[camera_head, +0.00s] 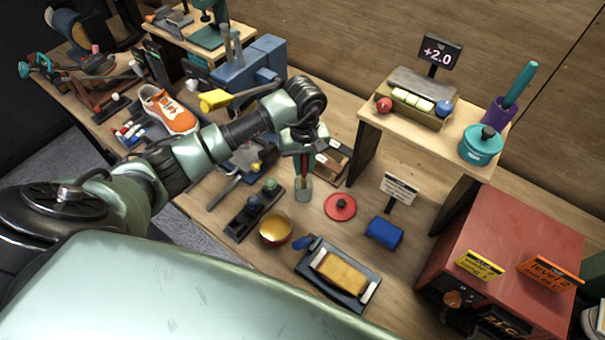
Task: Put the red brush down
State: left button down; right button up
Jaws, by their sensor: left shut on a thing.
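My left gripper (306,150) points down over the middle of the workbench. It is shut on the red brush (305,168), which hangs roughly upright below the fingers. The brush's lower end is at a small greyish cup (303,192); I cannot tell whether it is inside the cup or just in front of it. The fingers hide the upper part of the brush. My right gripper is not in view.
Near the cup are a round red lid (340,207), an open tin of yellow stuff (276,229), a dark plane-like tool (254,212) and a blue roll (384,233). A tray with a yellow sponge-like block (340,272) lies in front. An orange sneaker (166,108) stands at left.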

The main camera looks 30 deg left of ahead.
aim_at(304, 177)
pick_arm(q)
jog(key=f, duration=0.1)
jog(key=f+b, duration=0.2)
jog(key=f, duration=0.1)
jog(key=shift+s+d, duration=0.1)
jog(key=shift+s, duration=0.15)
jog(key=shift+w, duration=0.3)
jog(key=shift+s, duration=0.1)
jog(key=shift+f, duration=0.15)
jog(key=c, duration=1.5)
grip_release()
jog(key=shift+s, duration=0.1)
jog(key=shift+o, duration=1.1)
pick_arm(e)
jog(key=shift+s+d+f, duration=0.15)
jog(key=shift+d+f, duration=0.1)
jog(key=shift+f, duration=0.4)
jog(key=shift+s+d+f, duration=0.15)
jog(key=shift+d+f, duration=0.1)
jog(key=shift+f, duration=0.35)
